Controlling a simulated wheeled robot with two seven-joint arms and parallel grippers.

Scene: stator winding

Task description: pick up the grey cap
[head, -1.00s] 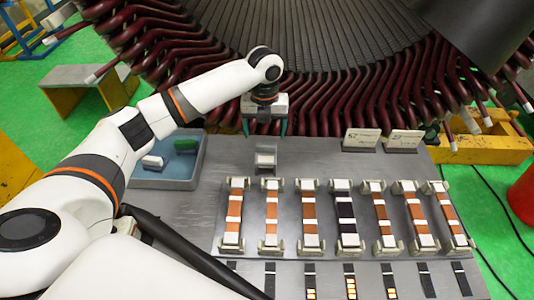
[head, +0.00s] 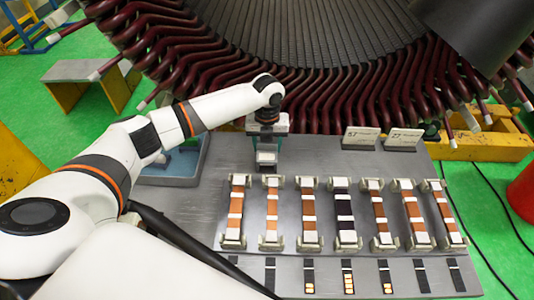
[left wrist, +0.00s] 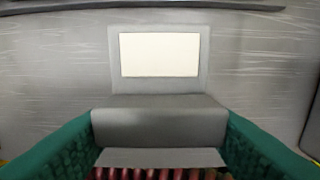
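The grey cap (head: 266,158) stands on the grey work plate, in front of the big stator. In the left wrist view a grey block (left wrist: 160,122), which looks like the cap, lies between my green fingers, with a pale rectangle on a grey face beside it. My left gripper (head: 266,150) points down over the cap, one finger on each side. In the left wrist view the fingers (left wrist: 160,140) run along both sides of the block with no clear gap. Whether they press on it I cannot tell. My right gripper is in neither view.
Rows of coil pieces in holders (head: 308,213) fill the plate in front. Two small signs (head: 361,139) stand at the back right. A blue tray (head: 196,170) is at the left, partly behind my arm. The stator's dark red bars (head: 330,100) rise close behind the gripper.

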